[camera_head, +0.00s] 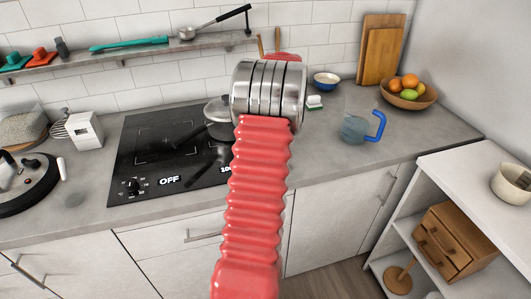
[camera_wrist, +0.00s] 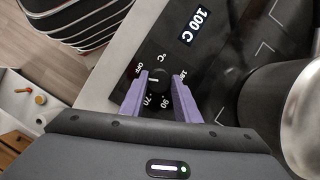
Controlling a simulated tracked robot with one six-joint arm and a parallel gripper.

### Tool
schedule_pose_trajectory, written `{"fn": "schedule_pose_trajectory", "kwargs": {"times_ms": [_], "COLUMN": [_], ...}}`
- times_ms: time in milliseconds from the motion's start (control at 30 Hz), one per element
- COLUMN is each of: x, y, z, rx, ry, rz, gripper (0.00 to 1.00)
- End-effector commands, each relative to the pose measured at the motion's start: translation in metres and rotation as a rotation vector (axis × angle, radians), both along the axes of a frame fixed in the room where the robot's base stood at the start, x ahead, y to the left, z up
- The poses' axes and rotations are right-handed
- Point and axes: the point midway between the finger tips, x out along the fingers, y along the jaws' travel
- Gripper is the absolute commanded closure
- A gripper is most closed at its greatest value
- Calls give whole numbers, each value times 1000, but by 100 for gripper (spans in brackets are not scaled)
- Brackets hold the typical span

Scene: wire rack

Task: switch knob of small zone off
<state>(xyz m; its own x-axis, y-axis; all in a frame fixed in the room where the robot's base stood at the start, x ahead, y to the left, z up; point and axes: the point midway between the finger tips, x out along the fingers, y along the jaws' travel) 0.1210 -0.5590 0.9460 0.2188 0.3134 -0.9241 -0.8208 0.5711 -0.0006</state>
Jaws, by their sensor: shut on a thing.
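The black cooktop (camera_head: 150,150) is set in the grey counter. In the wrist view, a small black knob (camera_wrist: 156,82) sits between the two purple fingers of my gripper (camera_wrist: 160,88), which is shut on it. Printed marks surround the knob, including OFF, 70 and 90. The display (camera_wrist: 194,25) beside it reads 100 C. In the head view my red arm hides the gripper and this knob; part of the display (camera_head: 226,169) shows at the arm's edge. The other knob (camera_head: 132,187), at the cooktop's front left, has a display (camera_head: 169,181) reading OFF.
A steel pot (camera_head: 217,131) stands on the cooktop behind my arm; a large steel surface (camera_wrist: 296,120) is close at the right of the wrist view. A blue-handled jug (camera_head: 355,130) and fruit bowl (camera_head: 409,95) stand right. A lidded pan (camera_head: 25,185) is left.

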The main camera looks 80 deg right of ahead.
Motion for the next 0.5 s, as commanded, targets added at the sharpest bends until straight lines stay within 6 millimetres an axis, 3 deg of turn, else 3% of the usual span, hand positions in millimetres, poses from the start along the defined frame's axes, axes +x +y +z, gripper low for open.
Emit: {"fn": "schedule_pose_trajectory", "kwargs": {"times_ms": [33, 500], "x": [-7, -8], "y": [0, 2], "z": [0, 0], "rx": [-3, -2], "ry": [8, 7], "rz": [-46, -382], "gripper": [93, 93]}}
